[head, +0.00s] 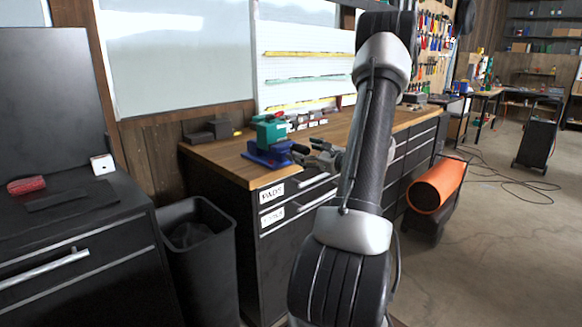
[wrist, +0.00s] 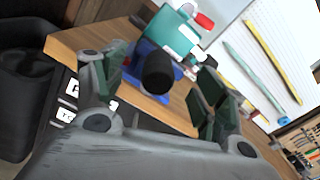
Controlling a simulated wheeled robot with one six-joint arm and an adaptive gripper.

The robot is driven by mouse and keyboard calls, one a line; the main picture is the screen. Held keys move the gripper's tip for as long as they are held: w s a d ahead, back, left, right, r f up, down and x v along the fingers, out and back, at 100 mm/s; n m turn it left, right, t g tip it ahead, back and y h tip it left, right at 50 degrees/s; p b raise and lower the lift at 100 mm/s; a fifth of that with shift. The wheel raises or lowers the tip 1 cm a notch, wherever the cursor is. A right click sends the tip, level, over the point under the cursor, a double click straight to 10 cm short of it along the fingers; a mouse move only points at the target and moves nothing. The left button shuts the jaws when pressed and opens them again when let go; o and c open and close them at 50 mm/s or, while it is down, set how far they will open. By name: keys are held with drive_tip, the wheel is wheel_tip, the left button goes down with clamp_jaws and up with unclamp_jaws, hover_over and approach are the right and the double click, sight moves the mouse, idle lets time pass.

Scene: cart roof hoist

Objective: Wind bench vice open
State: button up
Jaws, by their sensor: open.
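The bench vice (head: 268,134) has a teal body on a blue base and sits at the near left corner of the wooden workbench. It also shows in the wrist view (wrist: 172,32), where a dark rounded handle end (wrist: 158,74) points toward the camera. My gripper (head: 308,154) is in front of the vice, just right of its front end. In the wrist view my gripper (wrist: 163,68) is open, with one finger on each side of the dark handle end. I cannot tell whether either finger touches it. The vice jaws' gap is not clear.
The workbench (head: 222,153) has labelled drawers below and small dark blocks on top. A black bin (head: 207,265) stands left of it. A black cabinet (head: 80,262) is farther left. An orange roll (head: 436,184) lies to the right. The floor at right is mostly clear, with cables.

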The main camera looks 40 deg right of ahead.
drive_tip(key=shift+s+d, duration=0.15)
drive_tip(key=shift+s, duration=1.45)
drive_tip(key=shift+s+d, duration=0.1)
drive_tip(key=shift+s, duration=1.45)
